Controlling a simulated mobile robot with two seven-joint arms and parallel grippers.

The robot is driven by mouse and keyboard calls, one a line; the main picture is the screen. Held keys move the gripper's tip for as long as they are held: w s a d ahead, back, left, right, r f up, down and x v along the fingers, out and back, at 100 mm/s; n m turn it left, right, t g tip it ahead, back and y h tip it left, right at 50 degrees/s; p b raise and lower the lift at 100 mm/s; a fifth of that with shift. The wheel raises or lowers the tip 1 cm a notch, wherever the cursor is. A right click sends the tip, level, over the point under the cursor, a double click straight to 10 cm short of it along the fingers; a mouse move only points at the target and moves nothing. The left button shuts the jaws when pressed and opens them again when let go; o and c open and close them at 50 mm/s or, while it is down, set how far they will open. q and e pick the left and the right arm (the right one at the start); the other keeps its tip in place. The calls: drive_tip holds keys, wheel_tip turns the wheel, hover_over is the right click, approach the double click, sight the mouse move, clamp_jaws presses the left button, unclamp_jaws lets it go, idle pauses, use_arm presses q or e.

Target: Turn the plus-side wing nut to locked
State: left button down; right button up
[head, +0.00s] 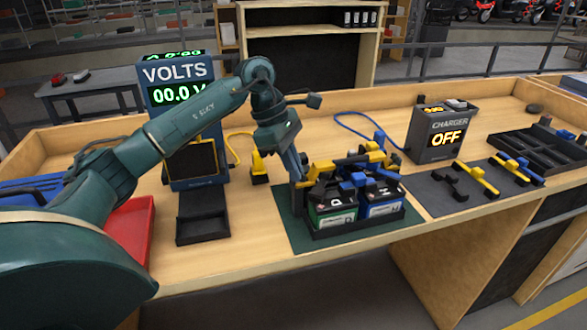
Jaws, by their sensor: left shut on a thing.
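Two batteries, one with a green label (333,217) and one with a blue label (381,208), sit side by side in a black tray (368,230) on a dark green mat (292,230). Yellow and blue fittings (350,165) crowd their tops. My left gripper (298,180) points down at the left rear of the batteries. It is shut on a small part there, which looks like the yellow plus-side wing nut; the fingers hide most of it, and its turn position cannot be told. My right gripper is out of view.
A voltmeter (174,95) reading 00.0 V stands behind my left arm, with a black tray (203,216) before it. A charger (441,133) reading OFF stands at the right. A grey mat (428,190) holds black and yellow bars. A compartment tray (553,148) lies farther right.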

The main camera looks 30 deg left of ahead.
use_arm(q)
drive_tip(key=m+g, duration=0.1)
drive_tip(key=m, duration=0.1)
drive_tip(key=m+b, duration=0.1)
drive_tip(key=m, duration=0.1)
drive_tip(key=shift+w+m+g, duration=0.2)
drive_tip(key=shift+m+g, duration=0.1)
drive_tip(key=shift+g, duration=0.1)
drive_tip(key=m+g, duration=0.1)
drive_tip(key=m, duration=0.1)
drive_tip(key=shift+w+m, duration=0.1)
drive_tip(key=shift+m, duration=0.2)
drive_tip(key=shift+w+d+r+m+g+y+b, duration=0.1)
drive_tip(key=shift+m+g+y+b, duration=0.35)
drive_tip(key=shift+m, duration=1.15)
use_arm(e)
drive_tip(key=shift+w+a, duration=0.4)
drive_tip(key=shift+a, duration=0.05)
use_arm(q)
drive_tip(key=c, duration=1.6)
unclamp_jaws()
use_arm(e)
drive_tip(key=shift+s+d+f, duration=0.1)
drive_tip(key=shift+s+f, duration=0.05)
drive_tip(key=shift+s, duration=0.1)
